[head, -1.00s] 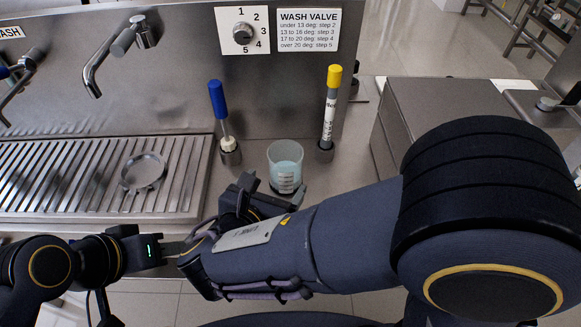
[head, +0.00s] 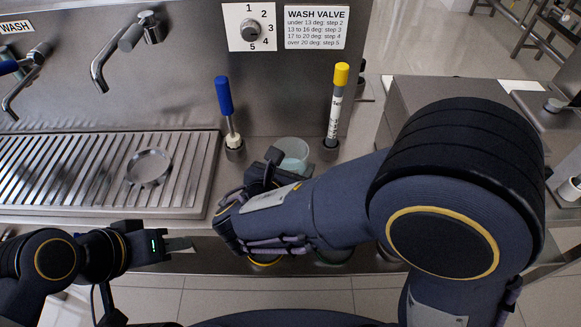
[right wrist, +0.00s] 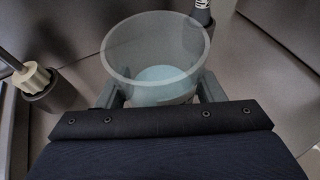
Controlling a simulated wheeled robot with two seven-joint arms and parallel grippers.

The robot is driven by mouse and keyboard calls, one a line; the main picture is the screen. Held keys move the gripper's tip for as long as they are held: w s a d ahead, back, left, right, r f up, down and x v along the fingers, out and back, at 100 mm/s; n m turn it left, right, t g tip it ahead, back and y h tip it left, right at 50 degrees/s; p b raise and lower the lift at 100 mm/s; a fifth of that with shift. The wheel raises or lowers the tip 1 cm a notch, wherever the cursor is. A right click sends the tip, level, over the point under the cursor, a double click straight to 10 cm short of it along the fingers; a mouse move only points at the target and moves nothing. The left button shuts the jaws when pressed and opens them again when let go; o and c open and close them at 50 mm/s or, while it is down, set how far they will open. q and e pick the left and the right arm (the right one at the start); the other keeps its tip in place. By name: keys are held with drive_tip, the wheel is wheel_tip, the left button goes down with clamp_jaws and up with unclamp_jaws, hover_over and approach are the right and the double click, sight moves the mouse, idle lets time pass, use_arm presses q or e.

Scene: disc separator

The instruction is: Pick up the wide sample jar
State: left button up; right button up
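The wide sample jar (head: 293,150), a clear cup with pale blue contents, stands on the steel counter between two capped holders; my right gripper partly hides it in the head view. In the right wrist view the jar (right wrist: 155,55) is upright, its rim wide open. My right gripper (head: 281,168) is at the jar, with one finger on each side of its lower part in the right wrist view; the fingers look open, and contact is not clear. My left gripper (head: 182,244) is low at the left, away from the jar; its finger gap cannot be made out.
A blue-capped brush (head: 226,105) stands left of the jar and a yellow-capped tube (head: 337,105) right of it, both close. A slotted drain tray (head: 60,190) with a round dish (head: 148,167) lies left. A wash valve dial (head: 250,30) is on the back panel.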

drive_tip(key=c, duration=1.2)
